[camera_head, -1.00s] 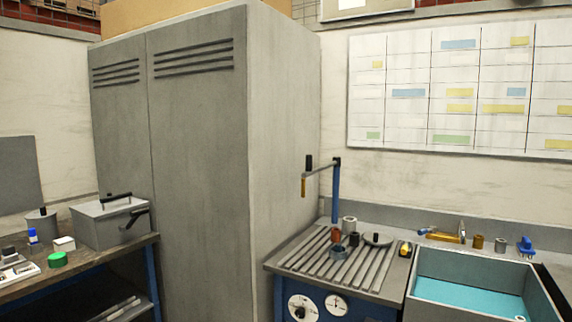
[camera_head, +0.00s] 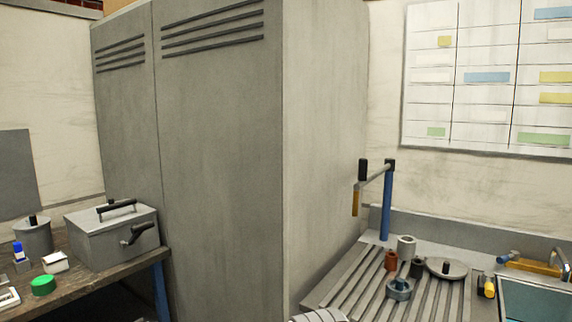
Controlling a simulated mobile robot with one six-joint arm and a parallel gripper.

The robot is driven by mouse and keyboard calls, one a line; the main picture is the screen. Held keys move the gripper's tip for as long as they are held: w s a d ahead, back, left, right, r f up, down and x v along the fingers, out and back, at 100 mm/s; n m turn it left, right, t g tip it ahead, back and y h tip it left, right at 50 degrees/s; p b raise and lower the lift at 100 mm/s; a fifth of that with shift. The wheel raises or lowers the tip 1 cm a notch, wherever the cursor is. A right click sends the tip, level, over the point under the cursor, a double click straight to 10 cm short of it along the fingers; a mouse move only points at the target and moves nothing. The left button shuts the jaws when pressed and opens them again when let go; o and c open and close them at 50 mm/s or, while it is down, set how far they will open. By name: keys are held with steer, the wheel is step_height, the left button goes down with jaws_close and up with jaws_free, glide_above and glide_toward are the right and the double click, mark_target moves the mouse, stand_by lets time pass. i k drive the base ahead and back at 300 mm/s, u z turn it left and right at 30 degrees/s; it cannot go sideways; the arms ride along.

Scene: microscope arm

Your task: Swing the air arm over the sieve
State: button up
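The air arm stands at the back left corner of the grooved bench: a blue post (camera_head: 386,207) with a grey crossbar (camera_head: 374,176) at its top. The crossbar points left and toward me. At its free end are a black knob (camera_head: 363,170) and a hanging brass-coloured nozzle (camera_head: 356,201). On the bench, a round grey disc with a dark knob (camera_head: 446,268) and a blue-grey ring (camera_head: 398,289) lie to the right of and nearer than the post. I cannot tell which is the sieve. The nozzle hangs left of both.
A tall grey cabinet (camera_head: 225,170) stands left of the grooved bench (camera_head: 345,285). A brown cup (camera_head: 390,260), a light grey cup (camera_head: 406,246) and a dark cup (camera_head: 417,267) stand near the ring. A sink (camera_head: 535,300) is at right. A workbench (camera_head: 100,290) is at left.

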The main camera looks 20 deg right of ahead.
mark_target(390, 163)
steer(key=z, duration=0.4)
steer(key=i, duration=1.15)
steer(key=z, duration=0.75)
